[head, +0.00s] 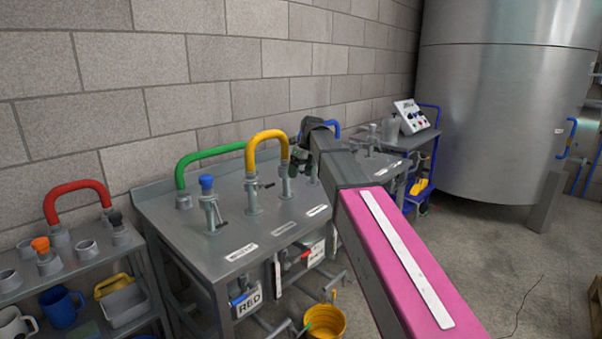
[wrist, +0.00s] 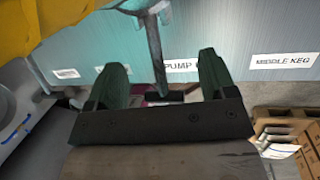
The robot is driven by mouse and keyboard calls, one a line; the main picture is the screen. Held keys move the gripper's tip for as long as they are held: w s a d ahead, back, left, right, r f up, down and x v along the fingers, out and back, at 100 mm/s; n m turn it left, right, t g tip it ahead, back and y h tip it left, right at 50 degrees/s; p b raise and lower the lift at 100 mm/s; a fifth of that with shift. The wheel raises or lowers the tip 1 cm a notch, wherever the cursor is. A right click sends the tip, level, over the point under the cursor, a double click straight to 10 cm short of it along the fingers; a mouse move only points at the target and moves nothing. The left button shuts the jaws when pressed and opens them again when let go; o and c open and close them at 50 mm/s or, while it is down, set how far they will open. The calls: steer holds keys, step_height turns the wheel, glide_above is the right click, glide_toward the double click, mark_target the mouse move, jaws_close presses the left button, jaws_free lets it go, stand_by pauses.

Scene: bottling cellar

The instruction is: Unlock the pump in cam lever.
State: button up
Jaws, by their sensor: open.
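The pump in cam lever is a thin grey rod (wrist: 156,55) with a dark crosspiece at its lower end (wrist: 165,97), seen in the wrist view above a label reading "PUMP" (wrist: 181,66), the rest of which is hidden. My gripper (wrist: 162,78) is open, with one green finger on each side of the rod; I cannot tell whether either touches it. In the head view my gripper (head: 303,160) is at the right end of the yellow hose (head: 265,136), beside a coupling (head: 285,188). That view does not show the lever clearly.
A yellow hose (wrist: 40,25) fills the wrist view's upper left corner. On the steel bench (head: 215,266) stand a green hose (head: 205,154) and a blue-capped coupling (head: 208,200). A yellow bucket (head: 325,322) is below. A shelf with a red hose (head: 72,186) stands left.

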steer(key=shift+r, duration=0.1)
steer(key=v, duration=1)
steer(key=shift+r, duration=0.3)
